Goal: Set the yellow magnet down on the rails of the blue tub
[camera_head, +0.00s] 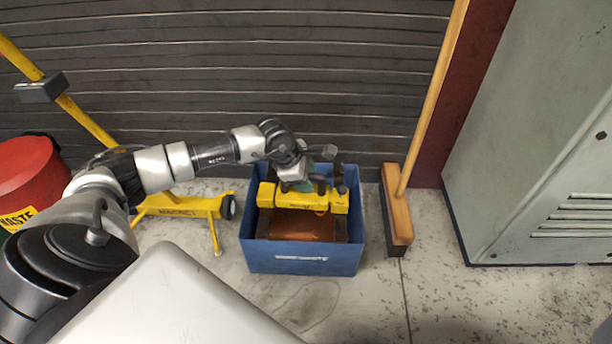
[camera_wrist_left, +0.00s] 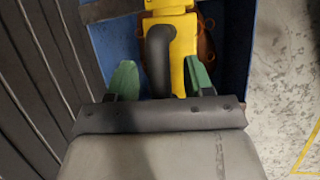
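The yellow magnet (camera_head: 300,197) sits crosswise inside the top of the blue tub (camera_head: 300,262). Dark bars that look like the rails (camera_head: 342,230) run along the tub's inner sides; the magnet appears to lie over them, but the contact is hidden. My left gripper (camera_head: 318,178) is above the magnet. In the left wrist view, its green fingers (camera_wrist_left: 160,76) stand apart on either side of the magnet's black handle (camera_wrist_left: 159,55), with gaps visible on both sides. The yellow magnet body (camera_wrist_left: 181,45) shows behind the handle. My right gripper is not in view.
Copper-brown material (camera_head: 302,226) lies in the tub. A yellow wheeled stand (camera_head: 180,206) is left of the tub, with a red bin (camera_head: 25,165) farther left. A broom (camera_head: 396,210) stands to the right, near a grey-green cabinet (camera_head: 545,150). Floor in front is clear.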

